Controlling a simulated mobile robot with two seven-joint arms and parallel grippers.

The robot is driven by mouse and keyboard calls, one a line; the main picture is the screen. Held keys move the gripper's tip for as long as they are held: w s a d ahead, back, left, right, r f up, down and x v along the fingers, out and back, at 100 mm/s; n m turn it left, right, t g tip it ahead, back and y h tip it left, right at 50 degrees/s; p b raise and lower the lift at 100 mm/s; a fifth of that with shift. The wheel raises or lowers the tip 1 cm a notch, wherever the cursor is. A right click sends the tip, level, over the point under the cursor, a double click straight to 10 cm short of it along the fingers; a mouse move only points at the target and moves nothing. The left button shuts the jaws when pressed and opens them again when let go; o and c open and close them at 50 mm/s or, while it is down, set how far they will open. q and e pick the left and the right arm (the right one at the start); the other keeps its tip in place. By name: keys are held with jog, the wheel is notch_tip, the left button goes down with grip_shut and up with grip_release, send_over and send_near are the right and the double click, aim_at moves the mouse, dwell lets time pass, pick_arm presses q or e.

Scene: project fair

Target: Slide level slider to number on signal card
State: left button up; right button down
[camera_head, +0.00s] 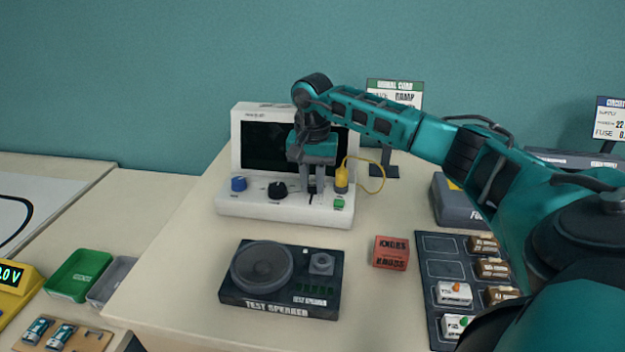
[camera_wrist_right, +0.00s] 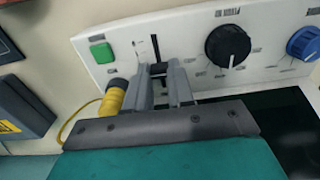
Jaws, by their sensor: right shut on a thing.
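The white console (camera_head: 285,208) with a dark screen stands on the table in the head view. Its front panel has a blue knob (camera_head: 239,184), a black knob (camera_head: 277,190), a green button (camera_head: 339,203) and a level slider slot (camera_wrist_right: 155,47). My right gripper (camera_head: 312,196) reaches down to the panel between the black knob and the yellow plug (camera_head: 341,180). My left gripper is not in view.
A test speaker (camera_head: 280,280) and a red knobs box (camera_head: 391,253) lie in front of the console. A dark tray (camera_head: 440,268) with several parts is at right. A yellow cable (camera_head: 378,178) loops beside the gripper. Green (camera_head: 79,275) and grey bins sit at left.

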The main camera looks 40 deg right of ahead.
jog(key=shift+w+d, duration=0.9)
jog(key=shift+d, duration=0.2)
jog(key=shift+w+d+r, duration=0.1)
jog(key=shift+d, duration=0.05)
jog(key=c, duration=1)
grip_release()
jog(key=shift+o, duration=0.2)
notch_tip(320, 180, up, 13)
